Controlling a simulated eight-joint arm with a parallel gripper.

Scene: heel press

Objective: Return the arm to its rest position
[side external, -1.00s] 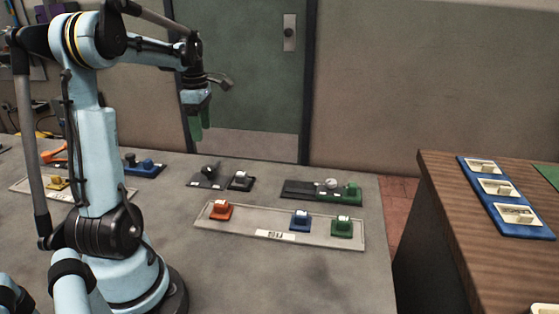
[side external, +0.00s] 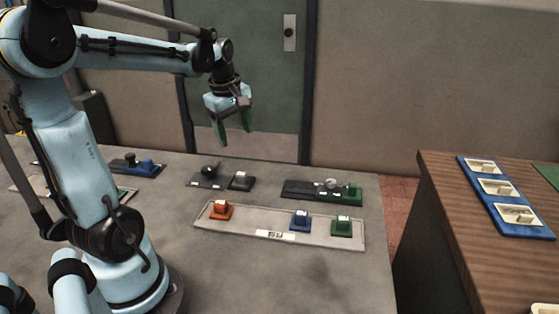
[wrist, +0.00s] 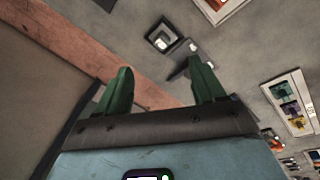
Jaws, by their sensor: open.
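My gripper (side external: 234,134) hangs from my outstretched arm above the back of the grey table (side external: 325,280), in front of the green door. Its two green fingers are apart, with nothing between them. In the wrist view the fingers (wrist: 160,68) are spread, also empty. The fingertips are well clear of the table and the things on it.
A pale tray (side external: 265,229) holds an orange block (side external: 221,210), a blue block (side external: 300,219) and a green block (side external: 341,226). Dark fixtures (side external: 208,179) (side external: 310,189) stand behind it. A wooden table (side external: 440,220) with a blue rack (side external: 485,177) is at right.

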